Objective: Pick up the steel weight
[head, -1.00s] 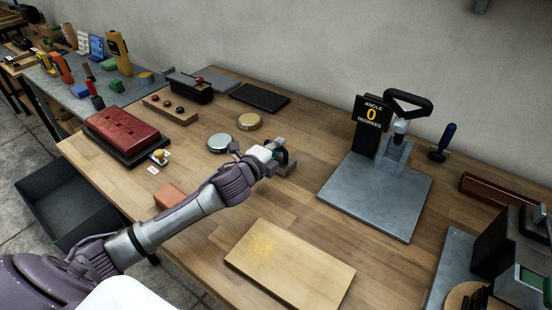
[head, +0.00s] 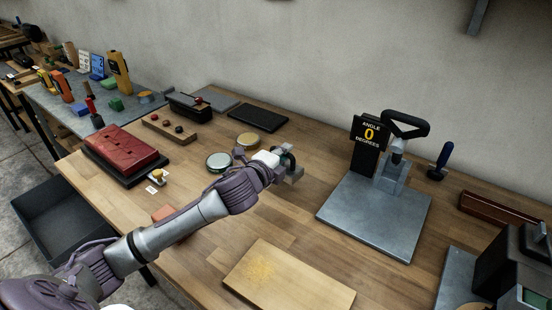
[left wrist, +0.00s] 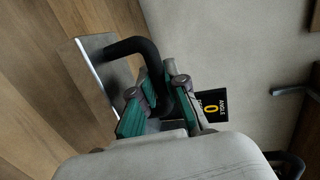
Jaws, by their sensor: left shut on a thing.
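The steel weight (head: 294,175) is a small grey metal block near the middle of the wooden bench in the head view. My left gripper (head: 283,160) is shut on it and covers part of it. In the left wrist view my green-padded fingers (left wrist: 150,103) close around a thick black curved handle (left wrist: 138,50), which runs toward a grey metal face. I cannot clearly tell the gap between the weight and the bench top. My right gripper is not in view.
An angle fixture with a grey base plate (head: 375,220) stands right of the weight. A wooden board (head: 290,278) lies in front. Two round tins (head: 218,162) and a red case (head: 125,150) are left. Bare bench top lies between weight and fixture.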

